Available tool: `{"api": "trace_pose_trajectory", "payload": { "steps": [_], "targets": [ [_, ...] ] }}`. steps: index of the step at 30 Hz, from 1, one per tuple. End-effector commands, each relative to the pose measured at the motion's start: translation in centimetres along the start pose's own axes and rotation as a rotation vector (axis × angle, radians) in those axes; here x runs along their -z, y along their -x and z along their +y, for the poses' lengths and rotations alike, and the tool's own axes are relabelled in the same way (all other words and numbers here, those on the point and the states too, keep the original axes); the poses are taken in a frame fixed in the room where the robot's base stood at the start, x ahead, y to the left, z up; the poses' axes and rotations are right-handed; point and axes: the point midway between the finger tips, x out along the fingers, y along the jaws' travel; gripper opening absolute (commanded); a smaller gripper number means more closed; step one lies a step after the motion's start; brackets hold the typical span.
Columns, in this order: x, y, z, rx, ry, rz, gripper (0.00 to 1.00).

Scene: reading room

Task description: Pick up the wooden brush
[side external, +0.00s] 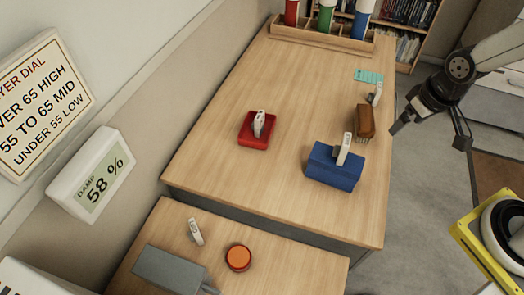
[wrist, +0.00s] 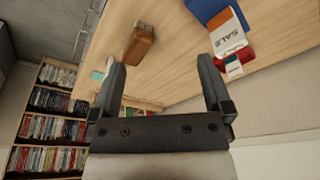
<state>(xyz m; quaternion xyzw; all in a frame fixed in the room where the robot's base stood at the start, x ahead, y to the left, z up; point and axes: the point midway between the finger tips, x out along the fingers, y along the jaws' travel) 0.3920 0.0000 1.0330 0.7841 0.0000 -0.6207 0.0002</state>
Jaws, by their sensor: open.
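The wooden brush (side external: 365,119) is a brown block with pale bristles, lying near the right edge of the large desk in the side view. It also shows in the wrist view (wrist: 138,44), up and left of the space between my fingers. My gripper (side external: 430,139) is open and empty, to the right of the brush and apart from it, beyond the desk edge in the side view. Both fingers show in the wrist view (wrist: 162,63) with nothing between them.
A blue box (side external: 333,168) with a white tag stands close to the brush. A small white tag (side external: 376,93) and teal card (side external: 368,76) lie behind it. A red tray (side external: 256,138) sits left. A wooden rack (side external: 320,38) holds coloured cylinders. The desk middle is clear.

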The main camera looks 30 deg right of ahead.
Motion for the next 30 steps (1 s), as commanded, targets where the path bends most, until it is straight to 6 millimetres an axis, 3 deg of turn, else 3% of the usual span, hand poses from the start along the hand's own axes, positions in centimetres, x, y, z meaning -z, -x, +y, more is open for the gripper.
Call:
{"api": "trace_pose_trajectory", "payload": {
  "steps": [19,30],
  "targets": [
    [-0.2,-0.2,0.0,-0.006,0.019,-0.017,1.00],
    [-3.1,-2.7,1.6,-0.111,0.313,-0.243,1.00]
  ]
}}
